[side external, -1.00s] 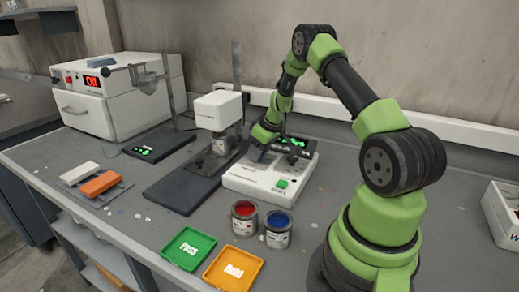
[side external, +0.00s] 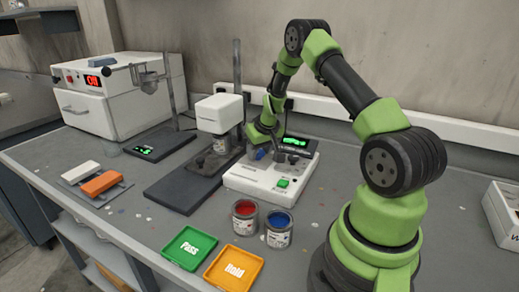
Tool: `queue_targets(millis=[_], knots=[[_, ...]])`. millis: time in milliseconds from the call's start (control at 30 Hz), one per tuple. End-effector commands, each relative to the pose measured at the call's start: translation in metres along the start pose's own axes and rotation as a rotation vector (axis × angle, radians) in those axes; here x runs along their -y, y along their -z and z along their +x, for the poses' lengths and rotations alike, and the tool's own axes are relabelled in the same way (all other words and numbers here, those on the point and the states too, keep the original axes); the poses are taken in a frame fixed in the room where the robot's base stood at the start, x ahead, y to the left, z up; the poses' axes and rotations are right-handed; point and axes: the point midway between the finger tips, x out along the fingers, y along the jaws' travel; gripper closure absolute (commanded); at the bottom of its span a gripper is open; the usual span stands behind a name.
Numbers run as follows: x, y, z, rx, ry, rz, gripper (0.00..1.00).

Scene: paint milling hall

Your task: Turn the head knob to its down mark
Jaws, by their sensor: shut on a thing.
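The white control box (side external: 262,184) stands in the middle of the bench, with a green-lit display (side external: 296,143) at its back and a green button (side external: 283,183) at its front. A blue knob (side external: 261,154) shows at the box's left rear, and darker knobs (side external: 281,157) sit to its right. My gripper (side external: 259,147) points down at the blue knob and is shut on it; the fingers are small and partly hidden by my wrist. The knob's pointer and its marks are too small to read. The mixer's white head (side external: 218,112) is raised on its stand, left of my gripper.
Open red (side external: 244,209) and blue (side external: 279,216) paint tins stand in front of the box. Green Pass (side external: 189,247) and yellow Hold (side external: 234,268) trays lie nearer. A scale (side external: 158,145) and a white oven (side external: 95,108) are at left. Bench right of the box is clear.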

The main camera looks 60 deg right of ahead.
Motion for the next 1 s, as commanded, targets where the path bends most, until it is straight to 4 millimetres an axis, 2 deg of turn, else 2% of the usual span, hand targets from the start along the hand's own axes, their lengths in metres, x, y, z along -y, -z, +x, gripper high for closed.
queue_targets(millis=[367,400,467,500,800,1000], knots=[[0.000,0.001,0.000,-0.002,-0.001,0.009,0.80],[0.000,0.001,0.000,-0.002,-0.001,0.008,0.47],[0.000,0.001,0.000,-0.002,-0.001,0.008,0.33],[0.000,0.001,0.000,-0.002,-0.001,0.007,0.31],[0.000,0.001,-0.003,-0.002,-0.001,0.006,0.31],[0.000,0.001,-0.029,-0.004,-0.001,0.005,0.31]])
